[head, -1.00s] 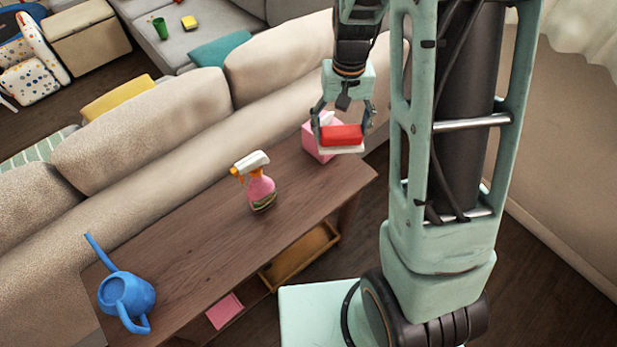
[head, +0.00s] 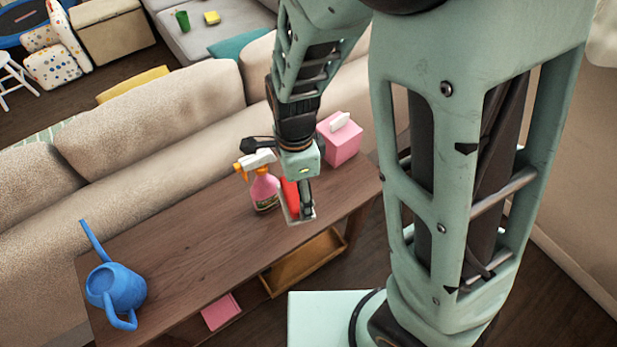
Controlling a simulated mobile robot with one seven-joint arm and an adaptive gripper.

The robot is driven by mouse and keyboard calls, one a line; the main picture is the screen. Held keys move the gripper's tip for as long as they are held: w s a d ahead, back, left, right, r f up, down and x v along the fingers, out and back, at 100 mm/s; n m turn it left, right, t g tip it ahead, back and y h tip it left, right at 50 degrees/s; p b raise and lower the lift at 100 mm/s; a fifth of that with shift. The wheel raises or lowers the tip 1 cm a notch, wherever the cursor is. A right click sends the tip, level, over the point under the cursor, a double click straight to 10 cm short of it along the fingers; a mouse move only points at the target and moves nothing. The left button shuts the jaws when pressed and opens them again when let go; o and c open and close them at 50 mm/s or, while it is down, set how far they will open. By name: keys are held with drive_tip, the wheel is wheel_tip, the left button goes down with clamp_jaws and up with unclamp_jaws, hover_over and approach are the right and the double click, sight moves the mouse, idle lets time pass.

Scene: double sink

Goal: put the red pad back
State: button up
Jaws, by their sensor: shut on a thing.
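The red pad (head: 291,197) with a pale edge is in my gripper (head: 300,202), over the right part of the wooden console table (head: 190,258). My gripper is shut on it, and the near finger hides part of the pad. The pad sits just right of the pink spray bottle (head: 265,192) in the picture. I cannot tell whether the pad touches the tabletop or hangs a little above it.
A pink tissue box (head: 341,146) stands at the table's right end. A blue watering can (head: 117,290) stands at the left end. Below are a wooden tray (head: 303,263) and a pink item (head: 220,312). The tabletop's middle is clear. A beige sofa (head: 150,110) stands behind.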

drive_tip(key=shift+s+a+f+m, duration=0.3)
drive_tip(key=shift+s+m, duration=0.1)
drive_tip(key=shift+m, duration=0.1)
drive_tip(key=w+d+f+b, duration=0.1)
drive_tip(key=w+f, duration=0.2)
drive_tip(key=w, duration=0.1)
drive_tip(key=w+d+f+b, duration=0.1)
drive_tip(key=w+f, duration=0.2)
drive_tip(key=w, duration=0.1)
drive_tip(key=w+d+f+b, duration=0.1)
drive_tip(key=w+f, duration=0.2)
drive_tip(key=w, duration=0.1)
drive_tip(key=shift+w+d, duration=0.25)
drive_tip(key=shift+d, duration=0.05)
drive_tip(key=shift+w+d+f+b, duration=0.1)
drive_tip(key=shift+w+f+b, duration=0.1)
drive_tip(key=shift+f, duration=0.8)
drive_tip(key=shift+w+d+f+b, duration=0.1)
drive_tip(key=shift+w+f+b, duration=0.05)
drive_tip(key=shift+f, duration=0.8)
drive_tip(key=shift+f, duration=0.25)
drive_tip(key=o, duration=1)
drive_tip(key=shift+r, duration=0.1)
